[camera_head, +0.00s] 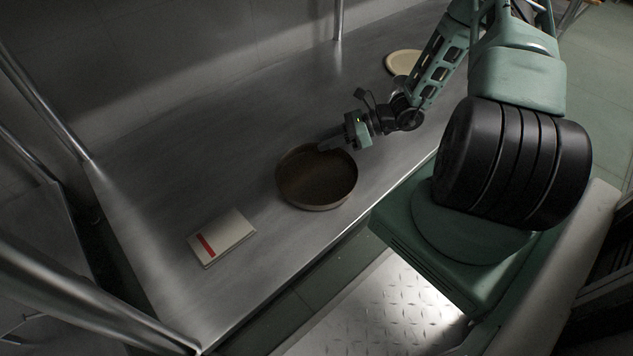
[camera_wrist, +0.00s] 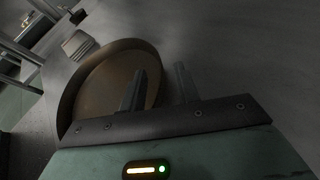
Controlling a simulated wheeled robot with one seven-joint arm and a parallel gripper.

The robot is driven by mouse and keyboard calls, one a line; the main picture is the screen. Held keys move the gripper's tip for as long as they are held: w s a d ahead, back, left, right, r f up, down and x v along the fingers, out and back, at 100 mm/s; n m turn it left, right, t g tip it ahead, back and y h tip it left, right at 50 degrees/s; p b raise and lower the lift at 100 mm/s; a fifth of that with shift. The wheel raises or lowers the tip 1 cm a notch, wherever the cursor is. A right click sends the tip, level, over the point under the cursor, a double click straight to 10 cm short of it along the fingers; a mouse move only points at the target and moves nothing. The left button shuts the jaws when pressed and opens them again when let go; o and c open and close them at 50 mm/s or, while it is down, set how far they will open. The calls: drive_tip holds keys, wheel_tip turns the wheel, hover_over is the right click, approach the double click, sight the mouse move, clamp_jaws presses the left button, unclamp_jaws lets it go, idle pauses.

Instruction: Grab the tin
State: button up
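The tin (camera_head: 316,180) is a round, brown, shallow pan on the steel table, near its front edge. My gripper (camera_head: 329,146) is at the tin's far right rim. In the wrist view the tin (camera_wrist: 95,88) fills the left middle. My gripper (camera_wrist: 160,85) is open there, with one finger over the inside of the tin and the other outside its rim. The rim runs between the two fingers. I cannot tell whether either finger touches the wall.
The steel table (camera_head: 240,130) is mostly bare. A white book or box with a red stripe (camera_head: 221,238) lies left of the tin. A pale round board or plate (camera_head: 403,62) lies at the far right. A metal post (camera_head: 339,20) stands at the back, and rails run along the left.

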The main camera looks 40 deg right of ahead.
drive_tip(key=shift+b+x, duration=0.45)
drive_tip(key=shift+x, duration=0.8)
clamp_jaws()
drive_tip(key=shift+d, duration=0.1)
